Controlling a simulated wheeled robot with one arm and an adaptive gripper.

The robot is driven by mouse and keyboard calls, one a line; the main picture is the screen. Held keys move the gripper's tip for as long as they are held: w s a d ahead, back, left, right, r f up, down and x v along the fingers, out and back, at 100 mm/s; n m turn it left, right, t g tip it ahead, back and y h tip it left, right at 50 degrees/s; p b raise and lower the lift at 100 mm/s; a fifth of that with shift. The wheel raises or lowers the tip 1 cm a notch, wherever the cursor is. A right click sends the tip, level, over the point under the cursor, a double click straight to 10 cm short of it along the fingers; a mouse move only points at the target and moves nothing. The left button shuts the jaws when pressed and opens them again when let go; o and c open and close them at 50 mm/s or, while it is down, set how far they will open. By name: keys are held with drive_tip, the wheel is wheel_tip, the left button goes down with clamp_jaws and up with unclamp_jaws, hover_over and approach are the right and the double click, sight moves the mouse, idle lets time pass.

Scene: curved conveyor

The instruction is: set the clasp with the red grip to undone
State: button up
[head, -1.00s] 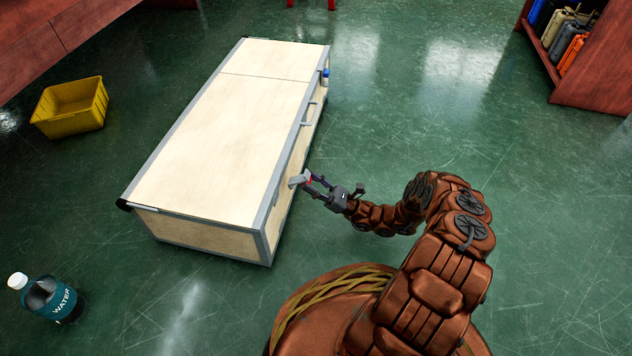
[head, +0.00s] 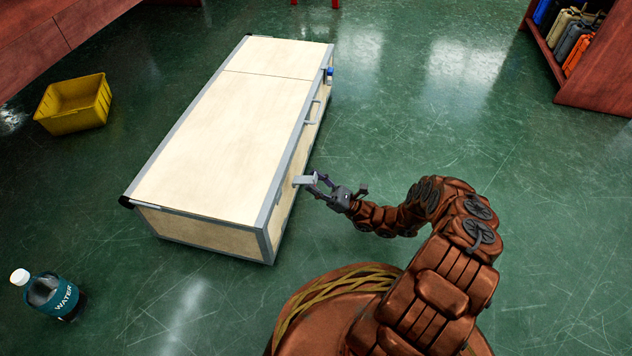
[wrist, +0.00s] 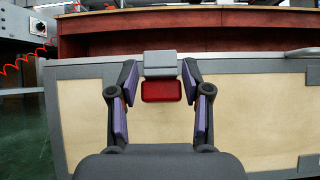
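The clasp is on the long right side of a pale wooden case (head: 225,120). Its grey plate (head: 306,180) shows in the head view, sticking out from the case. In the wrist view the grey plate (wrist: 160,63) sits at the case's upper metal edge, with the red grip (wrist: 161,92) just below it. My gripper (head: 318,182) is at the clasp. In the wrist view its two fingers (wrist: 160,78) stand apart on either side of the clasp, with narrow gaps. Contact is unclear. The red grip is hidden in the head view.
A blue-and-white fitting (head: 329,75) and a handle (head: 313,112) are farther along the same side. A shelf (head: 590,75) is at the upper right. Floor to the right is clear.

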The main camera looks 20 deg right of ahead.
sight(316, 178)
drive_tip(key=shift+o, duration=1.3)
drive_tip(key=shift+r, duration=4.95)
